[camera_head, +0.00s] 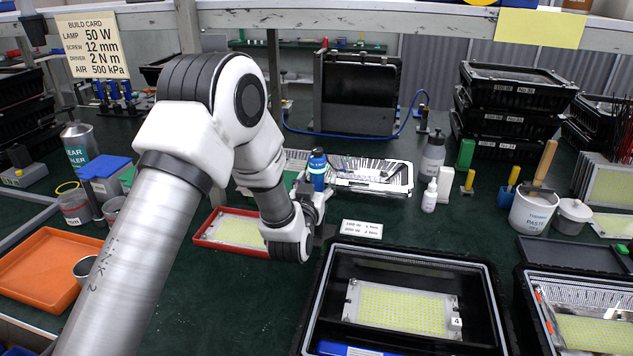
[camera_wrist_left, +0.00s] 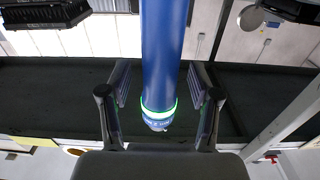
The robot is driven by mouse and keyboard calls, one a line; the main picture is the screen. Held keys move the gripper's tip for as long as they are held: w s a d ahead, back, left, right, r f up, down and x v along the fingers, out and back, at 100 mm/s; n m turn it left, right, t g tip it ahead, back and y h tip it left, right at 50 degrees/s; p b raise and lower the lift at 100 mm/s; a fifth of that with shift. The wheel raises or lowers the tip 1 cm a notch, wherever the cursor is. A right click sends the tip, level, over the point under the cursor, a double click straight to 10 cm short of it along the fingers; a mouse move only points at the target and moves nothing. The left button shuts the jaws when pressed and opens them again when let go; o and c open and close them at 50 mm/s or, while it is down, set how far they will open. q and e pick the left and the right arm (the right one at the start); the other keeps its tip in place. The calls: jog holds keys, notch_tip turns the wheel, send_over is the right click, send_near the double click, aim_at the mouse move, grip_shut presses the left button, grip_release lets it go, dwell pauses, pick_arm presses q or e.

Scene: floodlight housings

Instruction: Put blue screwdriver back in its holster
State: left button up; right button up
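The blue screwdriver (camera_head: 318,172) stands roughly upright at my left gripper (camera_head: 318,204) in the head view, above the middle of the bench. In the left wrist view the blue screwdriver (camera_wrist_left: 161,55) is a thick blue cylinder with a green ring and a printed band at its end. It lies between the two fingers of my left gripper (camera_wrist_left: 160,85). A gap shows on each side, so the fingers look open around it, not pressed on it. I cannot make out the holster with certainty. My right gripper is not in view.
A black floodlight housing (camera_head: 490,290) with a yellow LED panel stands in front right of the gripper. A red tray (camera_head: 205,240) sits beside it at left. A metal parts tray (camera_head: 400,190), white bottle (camera_head: 430,196) and label card (camera_head: 361,229) are close by.

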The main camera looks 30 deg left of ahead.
pick_arm(q)
jog(key=v, duration=1.2)
jog(key=shift+f, duration=0.1)
